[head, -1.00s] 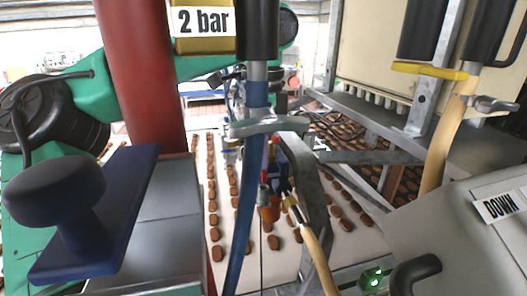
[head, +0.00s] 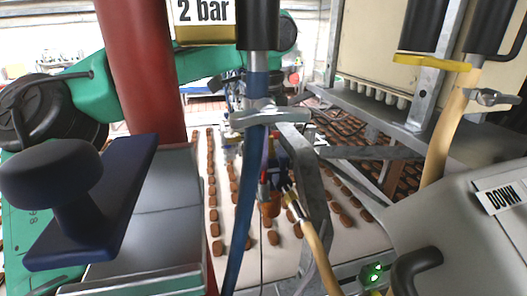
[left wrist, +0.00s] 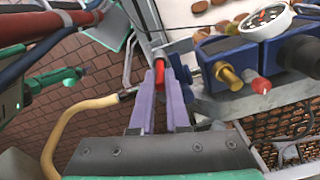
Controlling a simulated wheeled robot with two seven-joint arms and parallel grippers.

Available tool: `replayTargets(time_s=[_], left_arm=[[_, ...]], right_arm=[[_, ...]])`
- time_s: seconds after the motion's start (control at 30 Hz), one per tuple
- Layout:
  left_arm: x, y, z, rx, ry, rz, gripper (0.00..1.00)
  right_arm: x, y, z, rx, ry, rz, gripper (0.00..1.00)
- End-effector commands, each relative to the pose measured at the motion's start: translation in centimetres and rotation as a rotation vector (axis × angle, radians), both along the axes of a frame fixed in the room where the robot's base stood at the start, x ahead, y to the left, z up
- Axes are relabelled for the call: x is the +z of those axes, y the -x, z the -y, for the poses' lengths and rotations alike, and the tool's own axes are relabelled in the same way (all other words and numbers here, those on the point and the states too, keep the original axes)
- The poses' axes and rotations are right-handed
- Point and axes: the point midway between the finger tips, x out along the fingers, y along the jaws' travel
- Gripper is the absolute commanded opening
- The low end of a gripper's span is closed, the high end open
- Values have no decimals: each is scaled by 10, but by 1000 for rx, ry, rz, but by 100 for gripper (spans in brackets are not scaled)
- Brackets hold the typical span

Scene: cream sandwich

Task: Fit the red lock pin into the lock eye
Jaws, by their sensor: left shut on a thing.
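In the left wrist view, my left gripper (left wrist: 159,85) has two purple fingers that point away from the camera. They are shut on the red lock pin (left wrist: 159,67), which shows as a small red piece between the fingertips. Most of the pin is hidden by the fingers. A red cylinder shows just past the tips. I cannot pick out the lock eye for certain, nor tell whether the pin touches it. In the head view, the gripper's fingers and pin are too small and covered to make out. My right gripper is in neither current view.
A blue block with a brass fitting (left wrist: 229,76) and a round gauge (left wrist: 265,20) stand close right of the fingers. A yellow hose (left wrist: 65,125) curves at the left. In the head view, a blue hose (head: 245,190) crosses the middle, over a belt of brown biscuits (head: 216,247).

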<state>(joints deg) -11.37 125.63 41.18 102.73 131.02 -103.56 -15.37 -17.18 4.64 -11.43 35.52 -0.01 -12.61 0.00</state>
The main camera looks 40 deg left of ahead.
Motion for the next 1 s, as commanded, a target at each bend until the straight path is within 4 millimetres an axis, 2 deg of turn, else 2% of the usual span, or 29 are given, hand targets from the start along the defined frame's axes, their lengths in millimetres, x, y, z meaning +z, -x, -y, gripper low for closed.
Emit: replayTargets(time_s=[1.0], left_arm=[[-26, 0, 0, 0, 0, 0, 0]], right_arm=[[-8, 0, 0, 1, -1, 0, 0]])
